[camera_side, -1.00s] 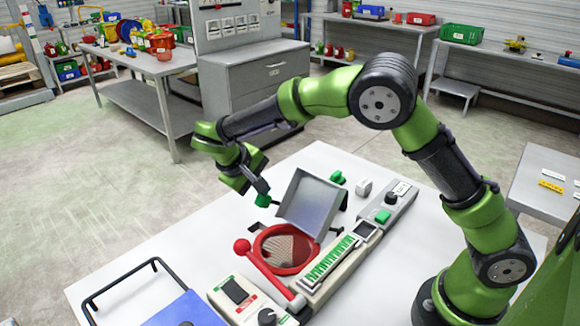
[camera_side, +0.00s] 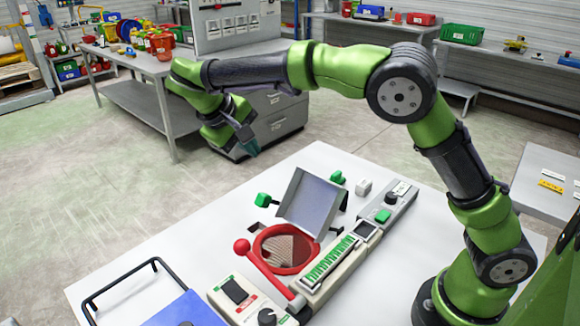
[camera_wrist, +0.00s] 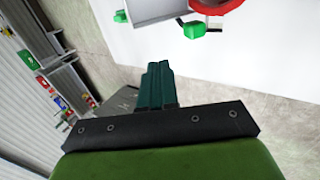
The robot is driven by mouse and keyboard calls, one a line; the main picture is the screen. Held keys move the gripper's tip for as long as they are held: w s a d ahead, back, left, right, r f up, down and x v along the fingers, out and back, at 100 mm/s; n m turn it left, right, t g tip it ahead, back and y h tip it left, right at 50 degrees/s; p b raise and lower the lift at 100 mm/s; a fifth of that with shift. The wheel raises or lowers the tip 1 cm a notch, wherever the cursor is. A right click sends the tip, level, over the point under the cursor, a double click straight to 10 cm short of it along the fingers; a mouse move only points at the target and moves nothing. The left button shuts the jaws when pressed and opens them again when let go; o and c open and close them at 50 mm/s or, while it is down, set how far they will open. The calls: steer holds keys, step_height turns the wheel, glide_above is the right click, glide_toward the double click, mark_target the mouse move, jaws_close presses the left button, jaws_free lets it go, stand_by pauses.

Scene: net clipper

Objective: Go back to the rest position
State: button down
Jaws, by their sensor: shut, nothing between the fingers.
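My gripper (camera_side: 253,147) is raised in the air beyond the far left edge of the white table, clear of the machine. In the wrist view its dark green fingers (camera_wrist: 157,85) are together with nothing between them. The net clipper machine stands on the table with its grey lid plate (camera_side: 311,203) tilted up. Its red ring (camera_side: 262,260) surrounds a round opening. A red-knobbed lever (camera_side: 243,246) lies along the ring's left side. A green knob (camera_side: 263,199) sits left of the lid; one green knob also shows in the wrist view (camera_wrist: 193,29).
The white table (camera_side: 160,240) has free room left of the machine. A blue panel (camera_side: 185,310) and a black bar handle (camera_side: 122,278) are at its front left. A grey cabinet (camera_side: 283,75) and a workbench (camera_side: 140,62) stand behind my arm.

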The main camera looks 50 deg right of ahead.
steer(key=shift+a+r, duration=0.1)
steer(key=shift+r, duration=0.15)
steer(key=s+d+m+t+y, duration=0.2)
steer(key=s+t+y, duration=0.1)
steer(key=s, duration=0.8)
steer(key=s+d+r+m+t+y, duration=0.1)
steer(key=s+d+m+t+y, duration=0.1)
steer(key=s, duration=0.9)
steer(key=shift+s+d+r+t+y, duration=0.15)
steer(key=shift+s+d+t+y, duration=0.2)
steer(key=shift+d+t+y, duration=1.05)
steer(key=shift+a+y, duration=0.4)
steer(key=shift+a, duration=0.2)
